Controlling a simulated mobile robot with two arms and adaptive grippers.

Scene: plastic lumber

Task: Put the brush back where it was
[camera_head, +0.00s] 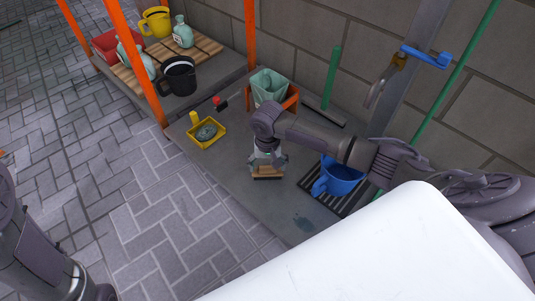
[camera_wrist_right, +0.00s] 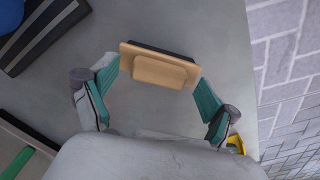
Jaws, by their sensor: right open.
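The brush, a light wooden block with a raised wooden grip and a dark underside, lies on the grey surface in the right wrist view (camera_wrist_right: 158,68). In the head view the brush (camera_head: 268,174) shows just under my right gripper (camera_head: 268,165), which hides part of it. In the right wrist view my right gripper (camera_wrist_right: 160,78) is open, with its green-padded fingers spread to either side of the brush. I cannot tell whether the fingers touch it. Part of my left arm shows at the head view's lower left, but its gripper is out of sight.
A blue bucket (camera_head: 340,176) stands on a black slatted rack (camera_head: 318,191) right of the brush. The grey surface around the brush is mostly clear.

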